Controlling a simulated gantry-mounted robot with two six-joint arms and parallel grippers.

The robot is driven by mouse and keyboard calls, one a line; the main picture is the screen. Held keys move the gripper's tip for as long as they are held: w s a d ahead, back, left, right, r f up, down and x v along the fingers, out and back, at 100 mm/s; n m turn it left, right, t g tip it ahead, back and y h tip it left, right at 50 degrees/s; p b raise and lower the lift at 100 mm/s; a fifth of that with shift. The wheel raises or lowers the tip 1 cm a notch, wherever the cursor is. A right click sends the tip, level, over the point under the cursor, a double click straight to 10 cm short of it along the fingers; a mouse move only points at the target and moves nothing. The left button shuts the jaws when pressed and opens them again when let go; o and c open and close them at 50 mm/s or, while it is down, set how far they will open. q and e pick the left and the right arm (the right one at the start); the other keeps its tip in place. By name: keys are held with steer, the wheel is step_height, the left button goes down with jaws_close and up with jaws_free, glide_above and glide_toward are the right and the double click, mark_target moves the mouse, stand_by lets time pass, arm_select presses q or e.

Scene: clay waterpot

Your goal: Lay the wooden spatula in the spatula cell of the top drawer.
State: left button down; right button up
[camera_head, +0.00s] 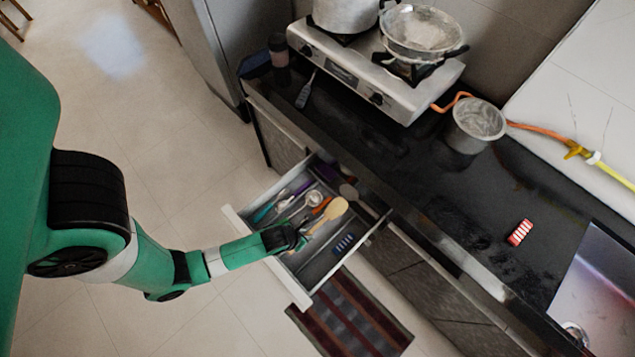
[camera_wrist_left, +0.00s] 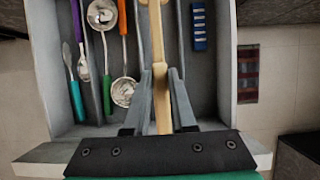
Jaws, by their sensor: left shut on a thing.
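The wooden spatula (camera_head: 334,211) is pale with a broad rounded head. My left gripper (camera_head: 292,239) is shut on its handle, and in the left wrist view the handle (camera_wrist_left: 157,48) runs between the two fingers (camera_wrist_left: 160,78). The spatula is over the open top drawer (camera_head: 300,284), its head toward the counter. In the wrist view it lies to the right of the ladles and left of a blue slotted item. I cannot tell whether it touches the drawer floor (camera_wrist_left: 205,84). My right gripper is not in view.
Ladles with orange and green handles (camera_wrist_left: 123,90) and teal and purple utensils (camera_wrist_left: 76,100) lie in cells at the left. The blue item (camera_wrist_left: 199,26) lies in the right part. The counter (camera_head: 400,175) overhangs the drawer's back. A striped mat (camera_head: 350,315) is on the floor.

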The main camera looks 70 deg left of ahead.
arm_select(q)
step_height(320, 180, down, 3)
steer(key=shift+r+b, duration=0.1)
steer(key=shift+b, duration=0.55)
steer(key=b, duration=0.6)
glide_toward(310, 244)
steer(key=shift+w+x, duration=0.1)
steer(key=shift+x, duration=1.2)
steer(key=shift+w+x, duration=0.15)
steer(key=shift+x, duration=1.15)
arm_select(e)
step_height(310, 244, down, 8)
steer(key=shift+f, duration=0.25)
arm_select(q)
steer(key=shift+a, duration=0.15)
steer(key=shift+f, duration=0.5)
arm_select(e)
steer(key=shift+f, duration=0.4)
arm_select(q)
steer(key=c, duration=0.7)
jaws_free()
steer(key=shift+c, duration=0.2)
